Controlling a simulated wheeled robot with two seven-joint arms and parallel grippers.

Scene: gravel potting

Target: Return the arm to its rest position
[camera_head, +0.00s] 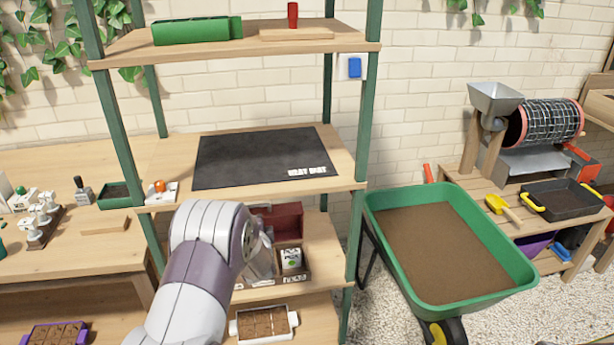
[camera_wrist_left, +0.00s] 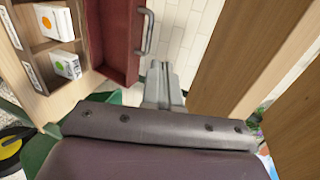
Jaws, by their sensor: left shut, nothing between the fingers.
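My left arm comes in from the bottom left of the head view and reaches to the middle shelves of the green-posted rack. My left gripper (camera_head: 262,262) is partly hidden by the arm there, in front of the lower shelf. In the left wrist view the left gripper (camera_wrist_left: 163,75) has its grey fingers together with nothing between them. It is beside a dark red box (camera_wrist_left: 118,45) with a metal handle and does not visibly hold it. My right gripper is not in view.
The dark red box (camera_head: 284,221) and a seed packet (camera_head: 291,260) sit on the lower shelf. A white tray of soil cells (camera_head: 290,321) is below. A black heat mat (camera_head: 262,150) lies on the shelf above. A green wheelbarrow (camera_head: 520,270) of soil stands right.

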